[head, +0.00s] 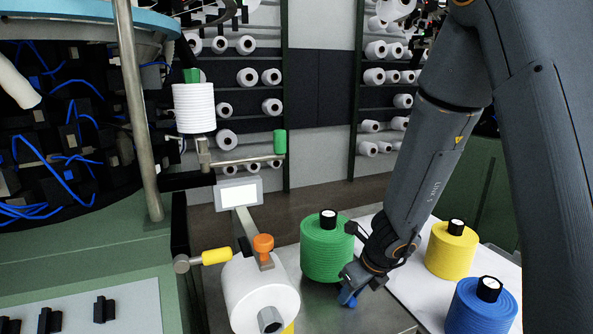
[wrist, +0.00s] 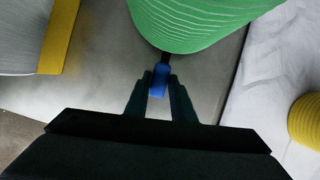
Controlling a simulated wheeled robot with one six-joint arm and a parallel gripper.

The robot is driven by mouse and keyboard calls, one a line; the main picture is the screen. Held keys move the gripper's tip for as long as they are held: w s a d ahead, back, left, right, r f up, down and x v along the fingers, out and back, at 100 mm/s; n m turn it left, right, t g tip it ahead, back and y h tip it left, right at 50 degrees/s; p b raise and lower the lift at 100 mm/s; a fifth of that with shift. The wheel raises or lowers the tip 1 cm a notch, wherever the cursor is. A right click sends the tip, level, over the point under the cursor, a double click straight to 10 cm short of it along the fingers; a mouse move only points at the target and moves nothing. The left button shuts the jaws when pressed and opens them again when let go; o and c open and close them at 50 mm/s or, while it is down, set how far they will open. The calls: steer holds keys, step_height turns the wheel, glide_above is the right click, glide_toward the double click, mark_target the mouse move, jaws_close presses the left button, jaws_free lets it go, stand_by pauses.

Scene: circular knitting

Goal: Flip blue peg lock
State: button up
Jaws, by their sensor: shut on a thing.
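A small blue peg lock (wrist: 159,80) sits between the two fingertips of my gripper (wrist: 159,88) in the wrist view, with the fingers touching its sides. A short dark piece joins its far end, just by the edge of the green yarn cone (wrist: 190,22). In the head view, the blue peg lock (head: 348,299) shows at the end of my gripper (head: 352,290), low beside the green cone (head: 327,250). The part of the peg behind the blue lock is mostly hidden by the cone and my gripper.
A yellow cone (head: 451,250) and a blue cone (head: 481,306) stand on the white sheet at right. A white cone (head: 260,297) is at left, below an orange lock (head: 263,243) and a yellow lock (head: 216,256). The knitting machine (head: 75,110) fills the left.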

mark_target(335, 304)
steer(key=shift+s+a+f+m+h+b, duration=0.15)
steer(key=shift+s+a+m+b, duration=0.15)
steer(key=shift+a+m, duration=0.15)
steer(key=shift+s+a+m+h+b, duration=0.15)
steer(key=shift+s+a+m+b, duration=0.15)
steer(key=shift+a, duration=0.2)
stand_by(0.8)
steer(key=shift+a+m, duration=0.15)
steer(key=shift+m, duration=0.2)
steer(key=shift+a, duration=0.15)
steer(key=shift+s+a, duration=0.1)
steer(key=shift+a, duration=0.05)
steer(key=shift+a+m+h, duration=0.15)
steer(key=shift+m+h, duration=0.15)
steer(key=shift+s+a+b, duration=0.1)
steer(key=shift+a+b, duration=0.05)
steer(key=shift+b, duration=0.15)
steer(key=shift+m, duration=0.3)
